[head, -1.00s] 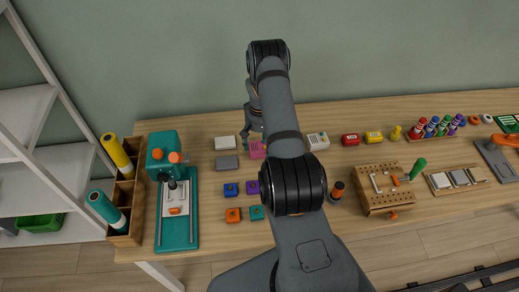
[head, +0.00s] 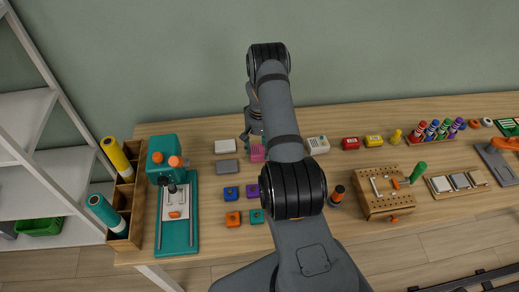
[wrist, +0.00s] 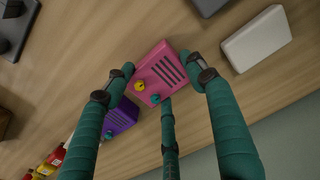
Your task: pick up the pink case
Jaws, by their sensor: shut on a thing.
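The pink case (wrist: 160,72) is a small pink box with dark slots, a yellow knob and a teal knob on its face. It sits in the middle of the wrist view, between the teal fingers of my gripper (wrist: 158,70), which are shut on it. In the head view the pink case (head: 257,152) shows just left of my arm, partly covered by it. My gripper (head: 252,133) is at the case there, mostly hidden behind the arm. I cannot tell whether the case is clear of the table.
A purple box (wrist: 120,116) lies near the left finger. A white box (head: 225,146) and a grey box (head: 226,167) stand left of the case. A white slotted box (head: 318,144) and a red box (head: 350,143) stand to the right on the wooden table (head: 300,115).

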